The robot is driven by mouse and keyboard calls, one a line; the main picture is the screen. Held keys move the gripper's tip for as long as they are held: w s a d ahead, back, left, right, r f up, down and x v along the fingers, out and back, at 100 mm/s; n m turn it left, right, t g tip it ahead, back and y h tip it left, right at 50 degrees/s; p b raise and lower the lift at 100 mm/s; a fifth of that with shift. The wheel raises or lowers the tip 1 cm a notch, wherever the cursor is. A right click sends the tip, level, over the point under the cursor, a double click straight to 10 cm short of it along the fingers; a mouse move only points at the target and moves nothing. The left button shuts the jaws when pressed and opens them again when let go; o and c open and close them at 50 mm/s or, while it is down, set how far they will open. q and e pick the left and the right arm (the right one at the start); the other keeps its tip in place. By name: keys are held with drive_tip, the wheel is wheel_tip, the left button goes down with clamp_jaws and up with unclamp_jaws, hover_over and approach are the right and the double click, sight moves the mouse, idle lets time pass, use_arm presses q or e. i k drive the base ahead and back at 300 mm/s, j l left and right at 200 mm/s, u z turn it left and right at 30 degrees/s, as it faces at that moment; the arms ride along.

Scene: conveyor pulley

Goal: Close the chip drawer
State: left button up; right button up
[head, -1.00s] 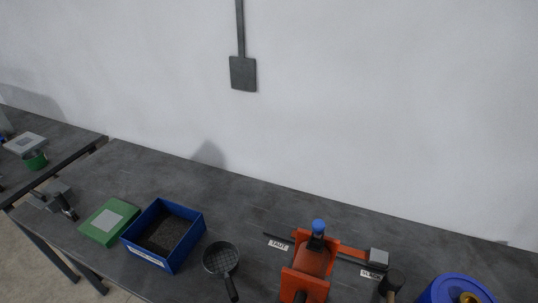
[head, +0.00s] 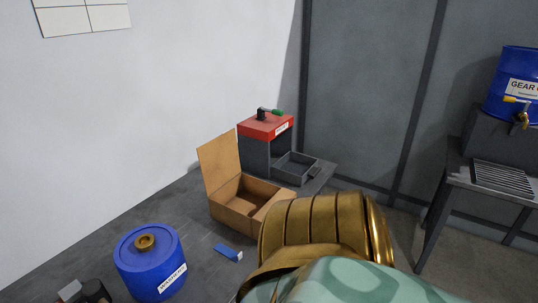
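The chip drawer (head: 282,174) is a dark grey open tray. A large gold and green part of my own body fills the bottom middle, nearer than the drawer. Neither of my grippers is in view.
An open cardboard box (head: 232,205) stands just in front of the machine, its flap raised. At right, a blue gear oil drum (head: 513,88) stands above a grated table (head: 500,180).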

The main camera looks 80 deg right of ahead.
sight(294, 167)
drive_tip(key=k+z, duration=0.15)
drive_tip(key=z, duration=1.8)
